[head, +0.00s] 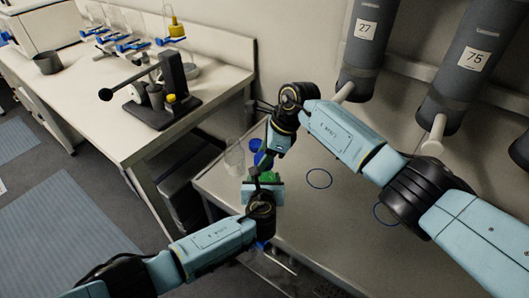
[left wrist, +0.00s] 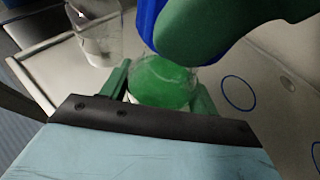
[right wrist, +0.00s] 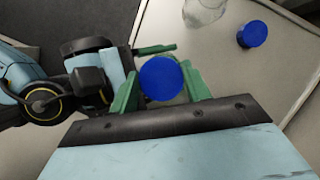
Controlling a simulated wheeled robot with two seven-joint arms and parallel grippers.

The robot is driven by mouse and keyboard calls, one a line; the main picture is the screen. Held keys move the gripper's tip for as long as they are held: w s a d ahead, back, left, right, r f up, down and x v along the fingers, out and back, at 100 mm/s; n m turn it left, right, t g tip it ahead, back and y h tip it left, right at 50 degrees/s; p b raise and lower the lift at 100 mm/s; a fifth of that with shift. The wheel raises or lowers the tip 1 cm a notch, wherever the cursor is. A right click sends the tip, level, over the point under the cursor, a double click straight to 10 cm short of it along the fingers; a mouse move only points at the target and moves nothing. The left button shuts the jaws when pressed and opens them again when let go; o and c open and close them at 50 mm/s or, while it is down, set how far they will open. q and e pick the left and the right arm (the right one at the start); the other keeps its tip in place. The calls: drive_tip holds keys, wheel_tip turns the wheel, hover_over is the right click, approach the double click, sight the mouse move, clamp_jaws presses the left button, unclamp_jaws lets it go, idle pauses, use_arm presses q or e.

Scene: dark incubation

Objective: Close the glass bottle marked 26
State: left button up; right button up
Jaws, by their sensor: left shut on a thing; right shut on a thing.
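In the left wrist view a glass bottle with green contents (left wrist: 160,85) stands between the fingers of my left gripper (left wrist: 160,98), which is shut on it. No number 26 is readable on it. My right gripper (right wrist: 163,88) is shut on a blue cap (right wrist: 161,78). The same cap (left wrist: 150,22) shows over the bottle's mouth in the left wrist view, partly behind a green finger. I cannot tell whether cap and rim touch. In the head view my left gripper (head: 264,180) and my right gripper (head: 272,155) are close together, hiding most of the bottle.
A clear, uncapped bottle (head: 234,158) stands to the left on the same table (head: 330,225). A second blue cap (right wrist: 254,33) lies near it. Blue rings (head: 319,178) mark the table. Grey cylinders labelled 27 (head: 363,45) and 75 (head: 472,60) hang on the wall at right.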

use_arm(q)
drive_tip(key=shift+f, duration=0.1)
use_arm(e)
drive_tip(key=shift+f, duration=0.5)
use_arm(q)
clamp_jaws()
use_arm(e)
drive_tip(key=m+t, duration=0.1)
drive_tip(key=m, duration=0.2)
drive_tip(key=shift+d, duration=0.1)
drive_tip(key=m+t, duration=0.1)
drive_tip(key=m, duration=0.2)
drive_tip(key=shift+m+h, duration=0.3)
drive_tip(key=shift+h, duration=0.1)
drive_tip(key=o, duration=0.9)
drive_tip(key=shift+o, duration=0.2)
drive_tip(key=shift+s+r, duration=0.1)
drive_tip(key=shift+r, duration=2.1)
